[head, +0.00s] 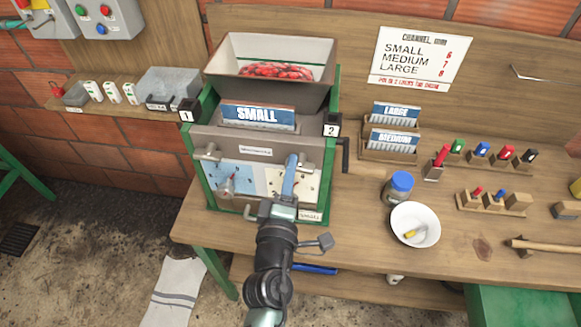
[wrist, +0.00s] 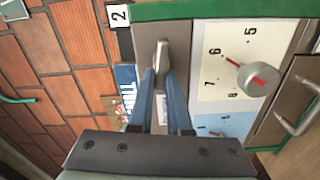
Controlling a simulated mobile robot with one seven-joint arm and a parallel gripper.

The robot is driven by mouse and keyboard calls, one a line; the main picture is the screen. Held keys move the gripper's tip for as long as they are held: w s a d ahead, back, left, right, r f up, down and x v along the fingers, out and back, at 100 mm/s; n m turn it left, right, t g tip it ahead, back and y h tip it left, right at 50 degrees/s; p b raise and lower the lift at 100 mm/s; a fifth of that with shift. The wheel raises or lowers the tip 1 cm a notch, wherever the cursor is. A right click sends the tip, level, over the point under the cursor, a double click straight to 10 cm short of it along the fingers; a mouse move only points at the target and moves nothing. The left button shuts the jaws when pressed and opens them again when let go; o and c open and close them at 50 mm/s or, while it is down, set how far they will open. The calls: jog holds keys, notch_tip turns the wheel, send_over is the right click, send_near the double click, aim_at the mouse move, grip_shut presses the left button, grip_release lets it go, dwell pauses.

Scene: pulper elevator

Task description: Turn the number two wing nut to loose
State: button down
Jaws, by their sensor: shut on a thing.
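The number two wing nut is a grey metal piece on the right of the machine's front, below the black "2" tag (head: 332,125). In the wrist view the wing nut (wrist: 162,52) lies between the tips of my blue fingers, its narrow end showing past them. My gripper (head: 292,160) is shut on it, with the fingers reaching up from below. In the head view my fingers cover most of this nut. The "2" tag also shows in the wrist view (wrist: 120,15).
The other wing nut (head: 208,152) is at the left, under the "1" tag (head: 187,111). A dial (wrist: 258,76) with a red pointer is close beside my fingers. A crank (head: 345,155) sticks out on the right. A jar (head: 398,188) and a white bowl (head: 427,237) stand on the bench.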

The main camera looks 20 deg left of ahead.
jog(key=shift+d+f+n, duration=0.25)
jog(key=shift+f+n, duration=0.1)
jog(key=shift+n, duration=0.55)
jog(key=c, duration=1)
grip_release()
jog(key=shift+o, duration=0.7)
jog(key=shift+r, duration=0.2)
jog(key=b+v, duration=0.4)
jog(key=v, duration=0.9)
